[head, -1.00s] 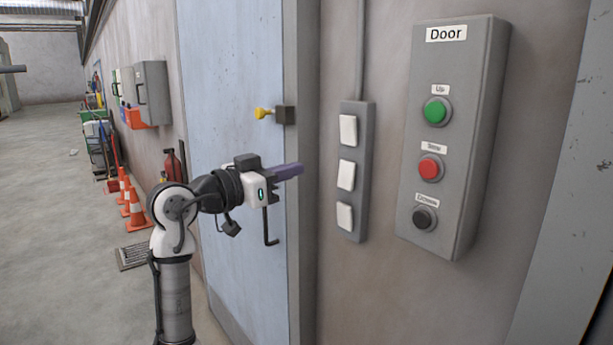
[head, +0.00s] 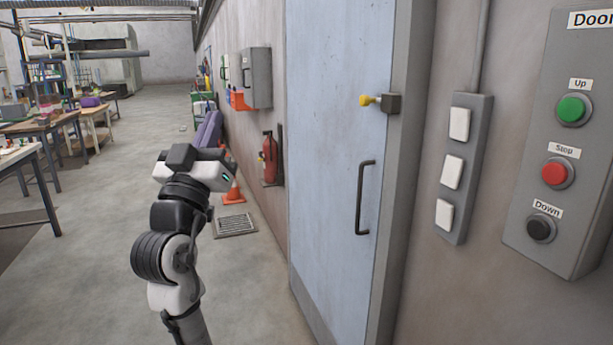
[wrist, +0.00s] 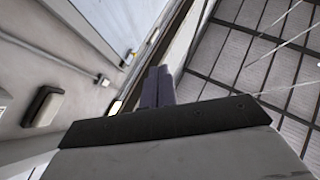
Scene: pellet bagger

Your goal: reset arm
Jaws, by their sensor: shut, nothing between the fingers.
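My gripper (head: 207,133) shows in the head view at left of centre, its purple fingers pointing away along the wall. In the wrist view its fingers (wrist: 158,88) lie together, shut with nothing between them, and point up towards the ceiling and wall. My arm is folded upright in front of the blue door and touches nothing that I can see.
The blue door (head: 325,150) has a dark handle (head: 364,198) and a yellow knob (head: 370,100). Right of it are a switch panel (head: 480,108) and a Door control box (head: 530,215). A fire extinguisher (head: 270,160) and an orange cone (head: 235,195) stand beyond my arm. Worktables (head: 40,125) are at left; floor between is clear.

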